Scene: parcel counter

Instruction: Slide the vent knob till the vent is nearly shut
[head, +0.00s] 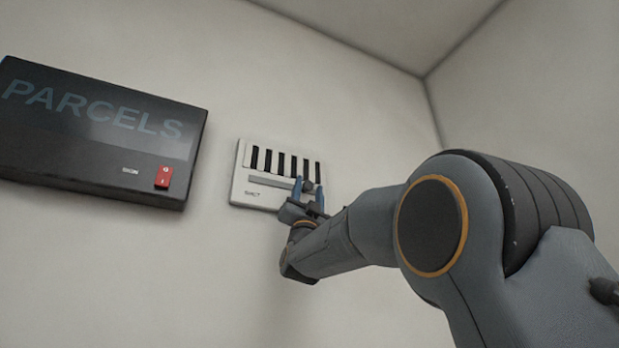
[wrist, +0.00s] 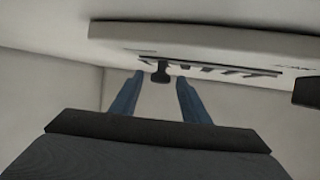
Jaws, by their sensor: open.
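The vent (head: 240,190) is a white panel on the wall with several dark, open slots and a grey slide track below them. A short word at its lower left is too small to read surely. The dark vent knob (head: 308,187) is at the right end of the track. My gripper (head: 309,190) is open, with one blue finger on each side of the knob. In the wrist view, the knob (wrist: 160,72) shows between the spread fingertips, with gaps on both sides. The vent's edge (wrist: 190,35) runs across the top there.
A black PARCELS sign (head: 90,125) with a red switch (head: 164,177) hangs on the wall left of the vent, with a narrow strip of bare wall between. A room corner lies to the right. A dark block (wrist: 307,92) shows at the wrist view's right edge.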

